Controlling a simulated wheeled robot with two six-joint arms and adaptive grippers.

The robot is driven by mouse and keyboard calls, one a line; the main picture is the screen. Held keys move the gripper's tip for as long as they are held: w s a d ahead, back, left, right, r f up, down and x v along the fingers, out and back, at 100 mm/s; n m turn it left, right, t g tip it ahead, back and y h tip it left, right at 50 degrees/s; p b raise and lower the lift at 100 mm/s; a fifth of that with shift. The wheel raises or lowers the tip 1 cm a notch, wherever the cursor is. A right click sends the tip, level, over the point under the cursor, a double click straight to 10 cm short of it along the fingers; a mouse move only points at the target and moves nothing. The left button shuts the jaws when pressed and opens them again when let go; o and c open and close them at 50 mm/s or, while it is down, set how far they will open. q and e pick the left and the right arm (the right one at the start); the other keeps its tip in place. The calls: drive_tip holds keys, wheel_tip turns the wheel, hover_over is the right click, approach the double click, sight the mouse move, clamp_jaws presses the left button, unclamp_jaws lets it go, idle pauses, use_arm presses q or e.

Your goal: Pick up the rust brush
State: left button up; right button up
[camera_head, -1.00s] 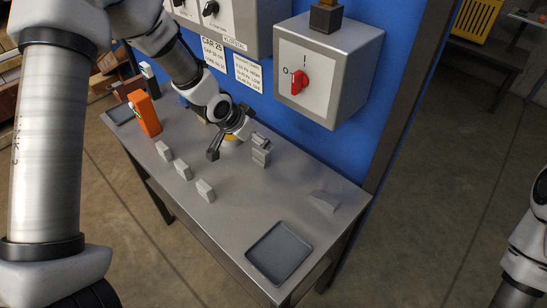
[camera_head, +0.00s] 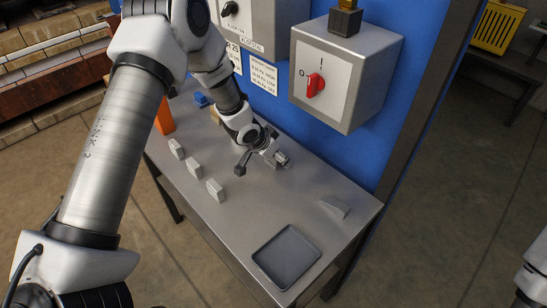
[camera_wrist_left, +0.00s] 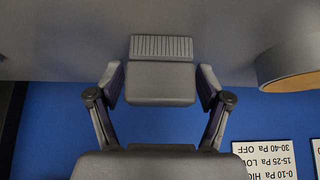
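A grey block with a ridged strip (camera_wrist_left: 160,82) lies between my left gripper's fingers in the left wrist view; it looks like the rust brush, but I cannot tell for sure. In the head view this small grey piece (camera_head: 281,158) sits on the table, partly hidden by the gripper. My left gripper (camera_head: 258,163) is low over the table's back part; its fingers (camera_wrist_left: 161,85) are spread, one on each side of the block, with narrow gaps. My right gripper is not in view; only part of the right arm shows at the lower right edge.
The grey table (camera_head: 240,225) holds several small pale blocks (camera_head: 215,190), a wedge-shaped piece (camera_head: 335,207), an empty dark tray (camera_head: 286,256) and an orange item (camera_head: 164,117). A switch box (camera_head: 345,75) hangs above the back edge. A round tan-faced object (camera_wrist_left: 290,65) is beside the gripper.

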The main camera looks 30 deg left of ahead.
use_arm(q)
drive_tip(key=shift+s, duration=0.1)
drive_tip(key=c, duration=0.8)
drive_tip(key=shift+r, duration=0.1)
wheel_tip(320, 180, up, 10)
drive_tip(key=p, duration=0.3)
drive_tip(key=shift+p, duration=0.35)
